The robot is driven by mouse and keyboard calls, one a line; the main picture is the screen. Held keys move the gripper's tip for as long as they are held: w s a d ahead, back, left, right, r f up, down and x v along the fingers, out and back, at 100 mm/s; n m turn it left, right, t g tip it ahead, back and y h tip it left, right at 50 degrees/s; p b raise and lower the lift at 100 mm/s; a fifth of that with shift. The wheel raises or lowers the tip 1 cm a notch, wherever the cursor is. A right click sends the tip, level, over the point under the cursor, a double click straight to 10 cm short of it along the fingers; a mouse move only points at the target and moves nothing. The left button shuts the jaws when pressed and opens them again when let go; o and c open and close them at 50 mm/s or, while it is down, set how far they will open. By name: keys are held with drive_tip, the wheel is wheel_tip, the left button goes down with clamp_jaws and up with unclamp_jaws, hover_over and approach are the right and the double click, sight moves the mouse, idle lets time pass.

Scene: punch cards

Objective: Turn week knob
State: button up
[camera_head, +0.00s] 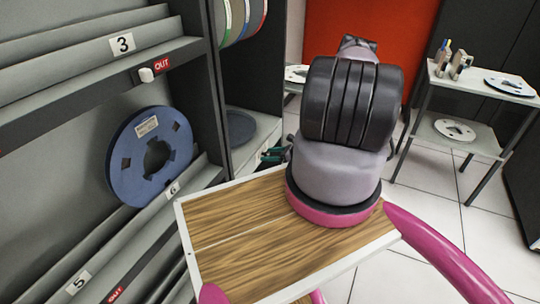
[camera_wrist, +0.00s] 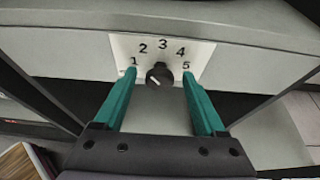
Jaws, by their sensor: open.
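The week knob (camera_wrist: 159,76) is a small dark round knob with a white pointer line, seen in the wrist view. It sits on a white dial plate (camera_wrist: 125,48) numbered 1 to 5. The pointer line lies toward the lower left, on the side of the 1. My gripper (camera_wrist: 159,88) is open, with a teal finger on either side of the knob and gaps between. In the head view the teal fingers (camera_head: 272,155) show only in part, left of my arm. The knob is hidden there.
A wood-topped surface (camera_head: 235,220) with a white edge and pink rails lies below my arm. At left, a grey rack (camera_head: 60,100) holds a blue tape reel (camera_head: 128,160). A small table (camera_head: 480,80) with reels stands at right. White tiled floor is clear between.

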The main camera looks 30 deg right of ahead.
clamp_jaws()
drive_tip(key=shift+w+d+m+g+y, duration=0.1)
drive_tip(key=shift+m+g+y, duration=0.5)
drive_tip(key=shift+m, duration=0.5)
drive_tip(key=shift+w+d+f+m+g+y, duration=0.15)
drive_tip(key=shift+m+y, duration=0.7)
drive_tip(key=shift+m, duration=0.7)
drive_tip(key=shift+s+d+f+m+g+y, duration=0.1)
drive_tip(key=shift+m+g+y, duration=0.1)
drive_tip(key=shift+m+y, duration=1.05)
drive_tip(key=shift+w+d+f+m+g+y, duration=0.15)
drive_tip(key=shift+m+y, duration=0.35)
drive_tip(key=shift+m, duration=1.4)
drive_tip(key=shift+a, duration=0.1)
